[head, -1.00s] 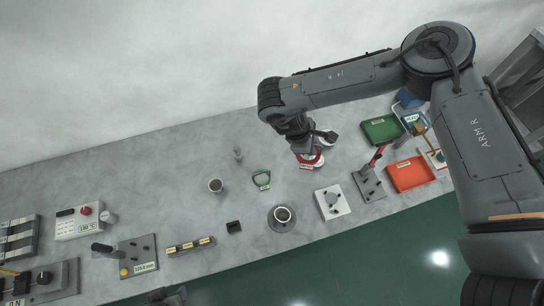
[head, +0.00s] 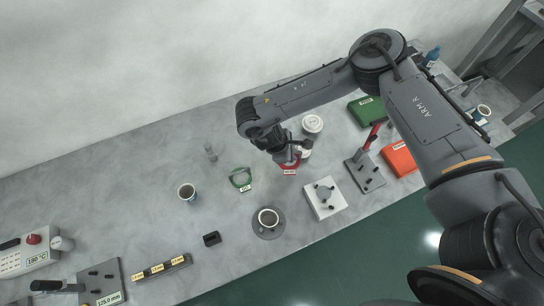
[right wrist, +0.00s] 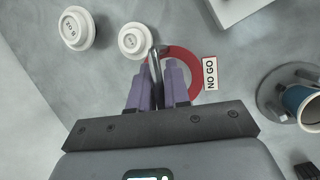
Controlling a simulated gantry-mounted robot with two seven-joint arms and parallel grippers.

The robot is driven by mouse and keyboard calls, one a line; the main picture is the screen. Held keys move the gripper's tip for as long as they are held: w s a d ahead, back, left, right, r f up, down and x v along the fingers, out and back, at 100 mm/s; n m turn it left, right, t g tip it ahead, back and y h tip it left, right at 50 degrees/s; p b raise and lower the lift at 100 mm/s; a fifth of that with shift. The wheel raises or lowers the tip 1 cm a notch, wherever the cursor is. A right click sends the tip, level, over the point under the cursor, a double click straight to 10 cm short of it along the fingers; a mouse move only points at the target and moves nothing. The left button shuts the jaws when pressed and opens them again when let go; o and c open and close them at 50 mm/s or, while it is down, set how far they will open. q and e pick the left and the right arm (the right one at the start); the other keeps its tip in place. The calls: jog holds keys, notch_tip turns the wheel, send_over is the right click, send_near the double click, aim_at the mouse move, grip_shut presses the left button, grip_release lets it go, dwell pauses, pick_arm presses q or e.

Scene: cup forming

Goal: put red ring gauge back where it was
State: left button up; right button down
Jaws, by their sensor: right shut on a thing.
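The red ring gauge (head: 289,169) with its "NO GO" tag is at the right gripper, right of the green ring gauge (head: 240,178). In the right wrist view the red ring (right wrist: 190,56) lies flat-on beyond the fingers, its tag to the right. My right gripper (right wrist: 158,76) is shut on the gauge's thin metal handle between its purple fingers. In the head view this gripper (head: 287,158) partly covers the ring. I cannot tell whether the ring touches the table. My left gripper is not in view.
Bare table lies around the green ring.

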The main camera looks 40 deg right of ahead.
jog(key=w+f, duration=0.1)
jog(key=w, duration=0.1)
jog(key=w+a+f+b, duration=0.1)
jog(key=w+f, duration=0.1)
jog(key=w+f+b, duration=0.1)
jog(key=w, duration=0.2)
jog(key=shift+a+f, duration=0.2)
jog(key=shift+a, duration=0.2)
jog(key=shift+f+b, duration=1.15)
jog(key=shift+f, duration=0.85)
jog(key=shift+f, duration=0.15)
jog(key=c, duration=1.1)
grip_release()
